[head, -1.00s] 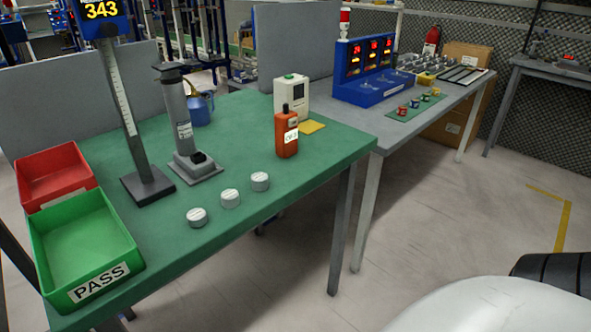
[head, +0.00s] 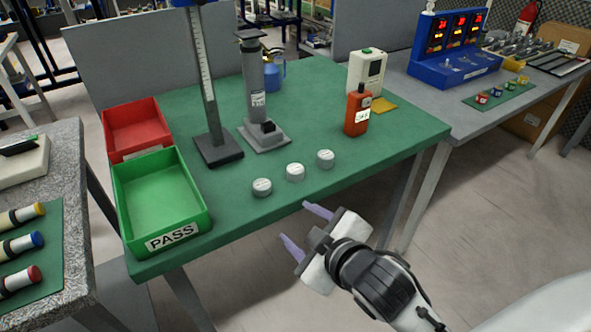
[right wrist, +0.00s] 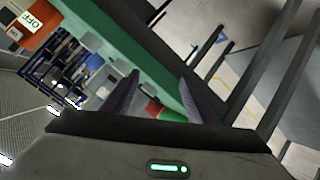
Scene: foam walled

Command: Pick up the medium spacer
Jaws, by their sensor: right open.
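Three small light grey round spacers stand in a slanting row near the front edge of the green-topped table (head: 232,215): a left one (head: 262,187), a middle one (head: 295,172) and a right one (head: 325,158). They look close in size, and I cannot tell for sure which is the medium one. My right gripper (head: 293,221) is open and empty, off the table's front edge, with its purple fingers pointing toward the row. Its open fingers (right wrist: 160,78) also show in the right wrist view. My left gripper is not in view.
A green PASS bin (head: 160,195) and a red bin (head: 137,127) stand at the left. A height gauge (head: 218,148), a grey stand (head: 263,134) and an orange device (head: 357,110) stand behind the spacers. The table between spacers and front edge is clear.

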